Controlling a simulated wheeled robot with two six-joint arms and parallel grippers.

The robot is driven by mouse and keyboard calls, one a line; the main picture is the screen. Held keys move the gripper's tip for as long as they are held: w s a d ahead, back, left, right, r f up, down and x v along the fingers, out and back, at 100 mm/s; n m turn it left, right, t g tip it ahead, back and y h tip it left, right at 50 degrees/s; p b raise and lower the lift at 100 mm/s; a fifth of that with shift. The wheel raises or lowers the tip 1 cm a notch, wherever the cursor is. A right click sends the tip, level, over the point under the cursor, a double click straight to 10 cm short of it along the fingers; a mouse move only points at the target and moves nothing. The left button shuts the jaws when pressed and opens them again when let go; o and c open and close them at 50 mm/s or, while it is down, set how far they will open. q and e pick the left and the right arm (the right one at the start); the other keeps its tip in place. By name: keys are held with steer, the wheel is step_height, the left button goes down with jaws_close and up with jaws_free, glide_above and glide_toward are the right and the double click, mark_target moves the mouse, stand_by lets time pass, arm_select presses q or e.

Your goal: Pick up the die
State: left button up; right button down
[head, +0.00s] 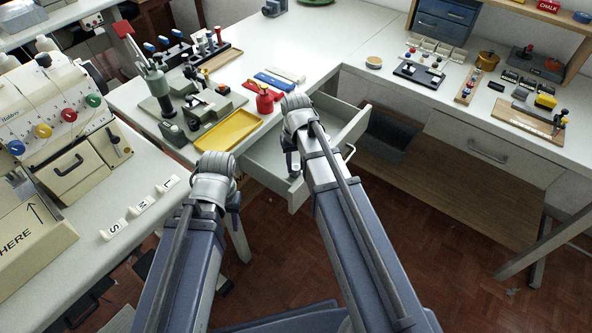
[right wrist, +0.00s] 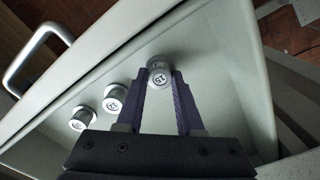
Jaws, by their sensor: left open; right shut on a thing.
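A small round metal die (right wrist: 159,76) with a number on its top sits between the fingertips of my right gripper (right wrist: 160,82) in the right wrist view. The gripper is shut on it. Two similar dies, a middle one (right wrist: 115,96) and a far-left one (right wrist: 84,118), stand on the drawer floor beside it. In the head view my right gripper (head: 293,165) reaches down into the open drawer (head: 352,128); its arm hides the dies there. My left gripper (head: 234,205) is open, mostly hidden by its own arm, left of the drawer and away from the dies.
On the bench above stand a yellow tray (head: 228,131), a red can (head: 265,101) and several tools. A sewing machine (head: 55,110) and letter blocks (head: 140,208) are at left. The floor at right is clear.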

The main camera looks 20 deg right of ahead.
mark_target(295, 167)
step_height(295, 167, up, 10)
steer(key=p, duration=1)
steer(key=shift+a, duration=0.1)
